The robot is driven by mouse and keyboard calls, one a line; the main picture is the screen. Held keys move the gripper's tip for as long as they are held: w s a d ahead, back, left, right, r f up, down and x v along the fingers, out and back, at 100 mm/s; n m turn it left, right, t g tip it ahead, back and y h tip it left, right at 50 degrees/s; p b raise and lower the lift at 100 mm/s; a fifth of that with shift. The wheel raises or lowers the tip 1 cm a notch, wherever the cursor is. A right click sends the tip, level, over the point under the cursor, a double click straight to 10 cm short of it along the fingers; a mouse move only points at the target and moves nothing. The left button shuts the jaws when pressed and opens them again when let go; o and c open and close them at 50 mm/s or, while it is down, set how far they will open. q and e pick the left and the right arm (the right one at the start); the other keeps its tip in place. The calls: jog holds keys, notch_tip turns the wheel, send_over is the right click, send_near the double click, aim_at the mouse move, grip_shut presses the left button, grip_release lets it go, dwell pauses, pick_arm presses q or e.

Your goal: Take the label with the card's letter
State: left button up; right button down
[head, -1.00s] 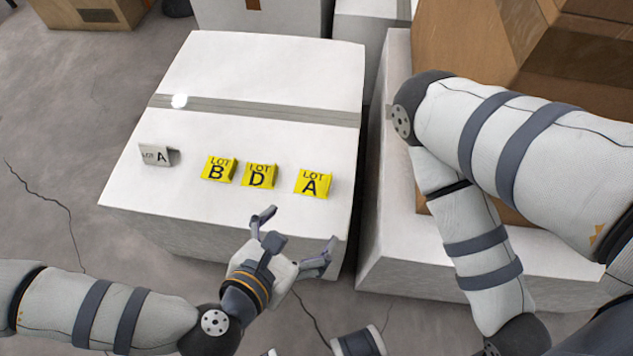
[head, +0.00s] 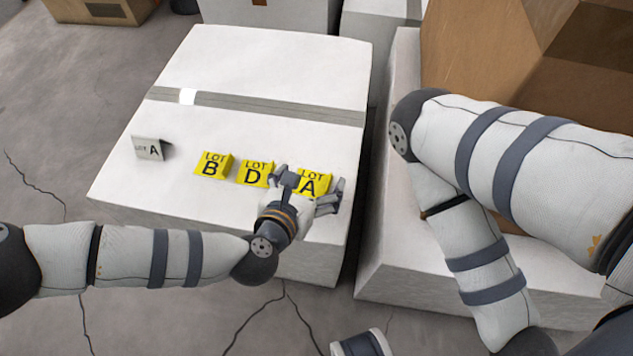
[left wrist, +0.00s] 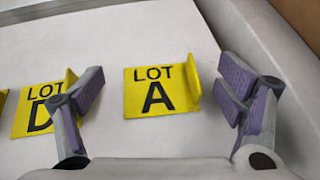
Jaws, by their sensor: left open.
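The white card with the letter A (head: 148,148) stands at the left of the white box top. Three yellow labels lie in a row to its right: LOT B (head: 211,166), LOT D (head: 254,175) and LOT A (head: 314,183). My left gripper (head: 309,190) is open at the LOT A label, partly covering it in the head view. In the left wrist view the LOT A label (left wrist: 158,91) sits between the spread fingers, apart from both. The left finger is close to the LOT D label (left wrist: 38,112).
The white box (head: 250,130) has grey tape (head: 300,113) across its top. The box top beyond the labels is clear.

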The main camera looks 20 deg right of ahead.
pick_arm(q)
grip_shut()
dwell(0.3)
jog(key=shift+r, duration=0.1)
